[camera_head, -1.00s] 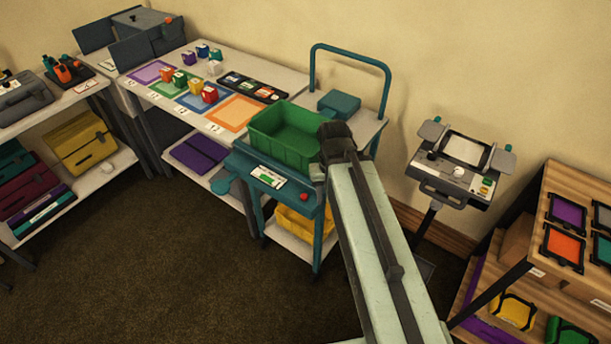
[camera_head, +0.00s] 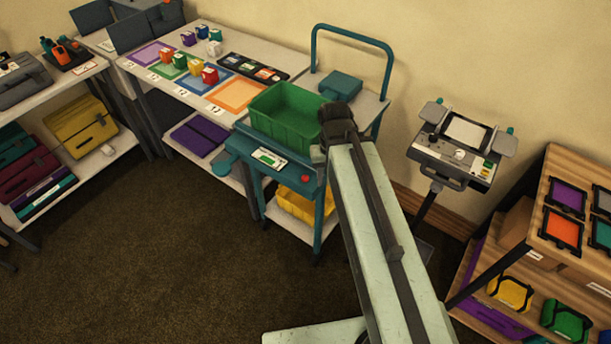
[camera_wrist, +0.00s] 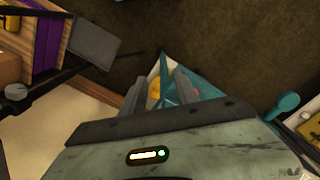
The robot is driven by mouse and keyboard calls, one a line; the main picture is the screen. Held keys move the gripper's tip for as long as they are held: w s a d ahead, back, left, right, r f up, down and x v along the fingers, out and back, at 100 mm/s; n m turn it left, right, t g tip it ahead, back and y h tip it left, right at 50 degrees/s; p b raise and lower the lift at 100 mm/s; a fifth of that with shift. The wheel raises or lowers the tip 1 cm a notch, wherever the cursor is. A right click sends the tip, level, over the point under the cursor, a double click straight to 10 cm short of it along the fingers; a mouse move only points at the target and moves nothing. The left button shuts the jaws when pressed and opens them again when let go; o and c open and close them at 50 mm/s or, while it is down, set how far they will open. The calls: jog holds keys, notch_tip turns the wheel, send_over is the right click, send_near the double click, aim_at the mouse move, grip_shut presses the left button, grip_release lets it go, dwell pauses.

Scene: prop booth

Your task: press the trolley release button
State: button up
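The teal trolley (camera_head: 297,202) stands left of my arm, against the end of the long table. A small red round button (camera_head: 305,179) sits on the right of its front panel, beside a white label with a green strip (camera_head: 268,158). My gripper (camera_head: 337,118) is above and to the right of the button, apart from it, near the green crate. In the wrist view my grey fingers (camera_wrist: 168,84) are spread with nothing held between them. Part of the trolley's teal frame shows beyond them, with a reddish spot, possibly the button, by the right finger.
The green crate (camera_head: 285,116) rests on the trolley top, and a yellow bin (camera_head: 300,204) is on its lower shelf. A tall teal handle (camera_head: 352,35) rises behind. A grey stand (camera_head: 455,148) and wooden shelf (camera_head: 548,203) are to the right. The carpet in front is clear.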

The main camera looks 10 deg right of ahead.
grip_shut()
jog(key=shift+a, duration=0.1)
dwell(1.7)
